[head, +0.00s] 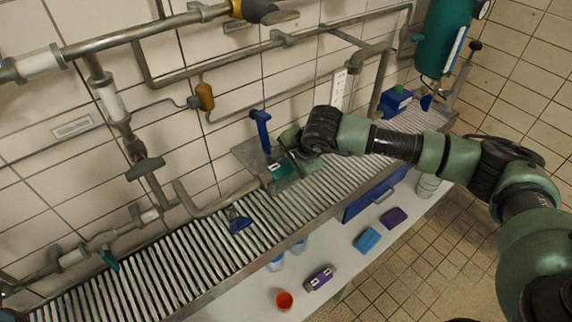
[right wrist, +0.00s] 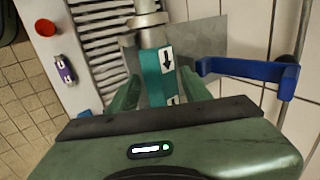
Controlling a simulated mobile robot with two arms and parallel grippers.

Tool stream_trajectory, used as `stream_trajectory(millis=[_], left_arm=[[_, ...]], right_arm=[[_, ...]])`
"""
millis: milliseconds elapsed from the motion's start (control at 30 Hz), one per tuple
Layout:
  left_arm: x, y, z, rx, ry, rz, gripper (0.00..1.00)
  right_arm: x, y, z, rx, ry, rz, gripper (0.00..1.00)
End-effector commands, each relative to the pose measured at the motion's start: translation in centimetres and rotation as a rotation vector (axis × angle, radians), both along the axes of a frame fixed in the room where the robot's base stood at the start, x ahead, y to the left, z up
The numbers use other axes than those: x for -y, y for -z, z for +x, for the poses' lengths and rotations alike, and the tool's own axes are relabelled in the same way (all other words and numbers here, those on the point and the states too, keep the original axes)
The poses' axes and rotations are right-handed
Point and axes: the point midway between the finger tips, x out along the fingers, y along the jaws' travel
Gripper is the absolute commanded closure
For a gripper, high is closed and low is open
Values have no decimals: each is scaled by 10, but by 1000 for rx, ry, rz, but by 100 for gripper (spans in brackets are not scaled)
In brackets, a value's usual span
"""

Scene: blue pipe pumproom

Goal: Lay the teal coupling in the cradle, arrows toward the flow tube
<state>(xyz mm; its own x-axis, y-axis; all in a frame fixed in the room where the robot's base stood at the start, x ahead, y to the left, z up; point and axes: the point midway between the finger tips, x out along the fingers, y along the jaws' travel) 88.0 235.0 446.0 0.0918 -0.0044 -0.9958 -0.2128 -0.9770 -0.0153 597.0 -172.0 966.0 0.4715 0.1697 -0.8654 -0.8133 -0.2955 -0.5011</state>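The teal coupling (head: 283,168) lies at the grey metal plate (head: 247,152) by the wall, in line with the end of a grey pipe (head: 225,203). In the right wrist view the coupling (right wrist: 157,75) has a white label with a black arrow pointing toward my wrist, away from the grey pipe end (right wrist: 146,22). My right gripper (head: 297,150) is at the coupling. Its green fingers (right wrist: 160,88) stand on either side of it, with narrow gaps visible. The cradle under the coupling is mostly hidden, and I cannot tell which pipe is the flow tube. My left gripper is out of view.
A blue upright handle (head: 262,130) stands close beside the gripper. The slatted metal rack (head: 170,262) runs along the wall. On the white ledge are a red cup (head: 284,300), a purple labelled block (head: 318,279), a blue block (head: 367,240) and a dark purple block (head: 394,217).

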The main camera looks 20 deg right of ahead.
Motion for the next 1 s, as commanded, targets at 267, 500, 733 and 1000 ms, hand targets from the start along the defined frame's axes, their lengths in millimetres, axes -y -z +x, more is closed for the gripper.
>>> stream_trajectory(millis=[267,500,733,1000], left_arm=[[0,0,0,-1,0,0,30],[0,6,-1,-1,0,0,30],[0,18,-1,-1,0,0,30],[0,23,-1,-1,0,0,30]], right_arm=[[0,0,0,-1,0,0,37],[3,-11,-7,1,0,0,37],[10,-45,-26,3,0,0,37],[14,-66,-37,-1,1,-1,37]])
